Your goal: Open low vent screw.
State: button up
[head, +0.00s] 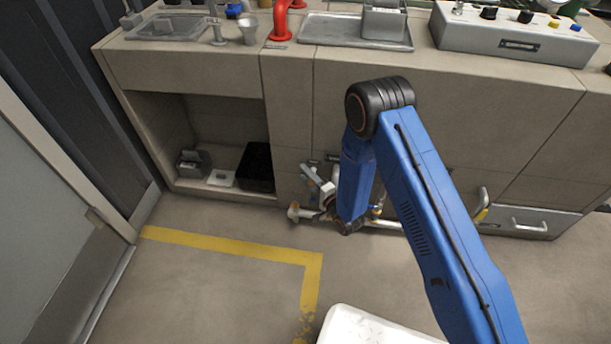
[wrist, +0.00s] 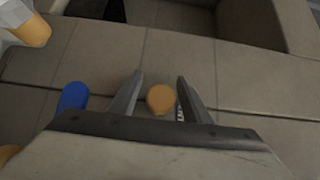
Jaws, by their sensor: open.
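In the wrist view my gripper (wrist: 159,82) is open, with one grey finger on each side. A small round brass-coloured knob (wrist: 160,99) shows between the fingers; it looks like the low vent screw. No contact with either finger is visible, and I cannot tell its depth. In the head view a brass-coloured fitting (head: 294,211) sits low at the left end of a pale pipe (head: 384,223), near the floor. My blue arm reaches down in front of this pipework and hides part of it.
A blue-ended part (wrist: 73,97) lies just left of the fingers in the wrist view. A grey part with an orange end (wrist: 30,27) is at upper left. In the head view an open cubby holds a black bin (head: 256,167). Floor with yellow tape (head: 225,243) is clear.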

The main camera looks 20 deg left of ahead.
jog(key=shift+w+a, duration=0.1)
jog(key=shift+a, duration=0.05)
jog(key=c, duration=1)
jog(key=shift+c, duration=0.2)
